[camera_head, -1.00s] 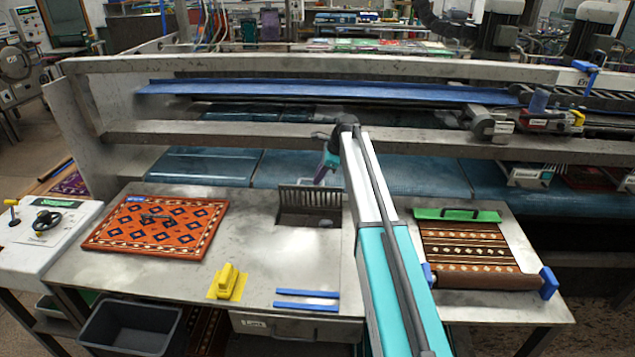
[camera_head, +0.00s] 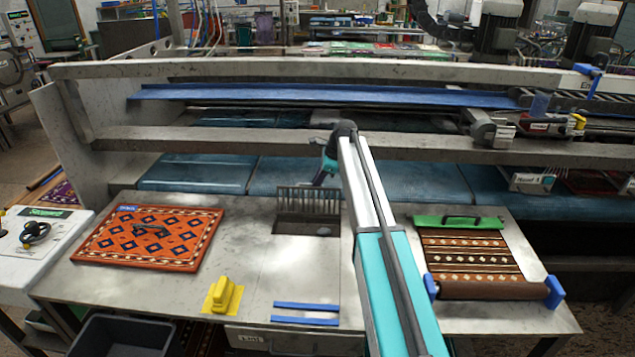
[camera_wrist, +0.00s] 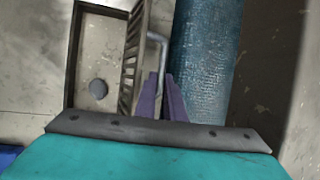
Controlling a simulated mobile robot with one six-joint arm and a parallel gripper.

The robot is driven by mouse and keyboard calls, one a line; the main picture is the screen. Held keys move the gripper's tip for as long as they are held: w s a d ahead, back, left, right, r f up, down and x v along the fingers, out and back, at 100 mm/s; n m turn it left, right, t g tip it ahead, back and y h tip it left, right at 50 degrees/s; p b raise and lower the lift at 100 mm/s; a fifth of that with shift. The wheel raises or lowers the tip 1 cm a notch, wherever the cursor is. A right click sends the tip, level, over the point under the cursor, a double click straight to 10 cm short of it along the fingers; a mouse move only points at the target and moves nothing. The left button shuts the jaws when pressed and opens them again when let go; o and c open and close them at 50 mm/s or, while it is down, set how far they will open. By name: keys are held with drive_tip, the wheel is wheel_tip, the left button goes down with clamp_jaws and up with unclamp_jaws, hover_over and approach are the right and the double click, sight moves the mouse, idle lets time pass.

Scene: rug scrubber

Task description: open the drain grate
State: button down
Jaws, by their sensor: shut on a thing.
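The drain grate (camera_head: 308,200) is a slotted metal panel standing up on edge at the back of the drain opening (camera_head: 305,228) in the steel table. The recess below it is uncovered, and in the wrist view its dark frame and a round grey spot (camera_wrist: 97,89) inside show. The grate also shows there edge-on (camera_wrist: 133,60), with a bar handle (camera_wrist: 156,42) on its face. My gripper (camera_head: 322,182) is behind the grate in the head view. In the wrist view its purple fingers (camera_wrist: 163,97) are closed at the handle; the exact contact is partly hidden.
An orange patterned rug (camera_head: 150,238) lies left, a brown striped rug (camera_head: 470,258) right. A yellow brush (camera_head: 222,296) and blue strips (camera_head: 305,313) lie in front. A long steel beam (camera_head: 250,140) and blue panels (camera_head: 210,172) lie behind the grate.

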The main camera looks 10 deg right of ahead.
drive_tip(key=c, duration=1.8)
unclamp_jaws()
drive_tip(key=shift+c, duration=0.2)
drive_tip(key=shift+r, duration=0.1)
drive_tip(key=shift+r, duration=0.1)
drive_tip(key=b+v, duration=0.4)
drive_tip(key=v, duration=0.9)
drive_tip(key=shift+d+r, duration=0.15)
drive_tip(key=shift+r, duration=0.1)
